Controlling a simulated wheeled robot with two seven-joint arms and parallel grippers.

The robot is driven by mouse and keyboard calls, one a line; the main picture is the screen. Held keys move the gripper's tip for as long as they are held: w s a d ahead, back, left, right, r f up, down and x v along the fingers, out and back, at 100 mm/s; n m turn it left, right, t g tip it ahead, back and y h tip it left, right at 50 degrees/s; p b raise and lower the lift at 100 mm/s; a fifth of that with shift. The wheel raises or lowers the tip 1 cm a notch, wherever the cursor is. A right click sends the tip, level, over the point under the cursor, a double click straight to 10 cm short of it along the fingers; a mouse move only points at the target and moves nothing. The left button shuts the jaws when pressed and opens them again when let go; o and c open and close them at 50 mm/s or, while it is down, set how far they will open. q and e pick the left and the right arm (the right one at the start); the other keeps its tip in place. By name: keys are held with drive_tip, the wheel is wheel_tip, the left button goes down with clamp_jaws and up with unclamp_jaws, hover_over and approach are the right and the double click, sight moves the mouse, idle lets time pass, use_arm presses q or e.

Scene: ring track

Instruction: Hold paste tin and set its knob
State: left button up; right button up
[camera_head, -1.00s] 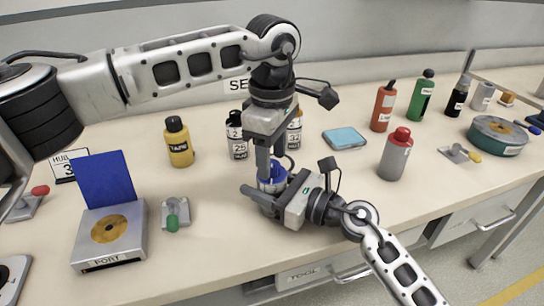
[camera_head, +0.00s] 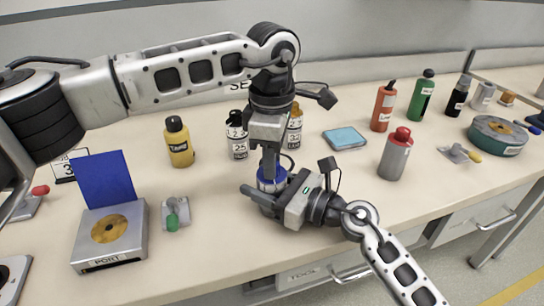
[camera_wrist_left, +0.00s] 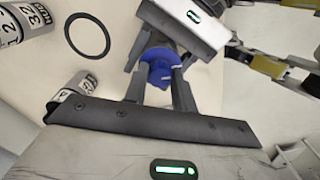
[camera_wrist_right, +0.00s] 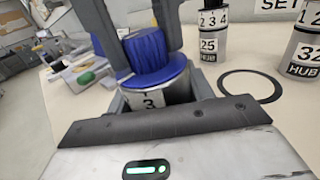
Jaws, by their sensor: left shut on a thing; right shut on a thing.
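The paste tin is a grey can with a white label reading 3, clear in the right wrist view (camera_wrist_right: 160,92). Its blue ribbed knob (camera_wrist_right: 147,50) sits on top. My right gripper (camera_head: 268,200) is shut around the tin's body from the side, low over the bench. My left gripper (camera_head: 270,168) points down from above and is shut on the blue knob, which also shows in the left wrist view (camera_wrist_left: 160,70). In the head view the two grippers hide most of the tin.
Numbered cans (camera_head: 237,135) stand just behind the grippers, near a thin black ring (camera_wrist_right: 250,86). A yellow bottle (camera_head: 179,142) and a PORT box (camera_head: 110,235) are to the left. A grey red-capped bottle (camera_head: 394,155) and blue pad (camera_head: 345,138) are to the right.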

use_arm(q)
drive_tip(key=shift+n, duration=0.4)
drive_tip(key=o, duration=1)
drive_tip(key=shift+r, duration=0.1)
wheel_tip(320, 180, up, 12)
drive_tip(key=shift+f, duration=0.1)
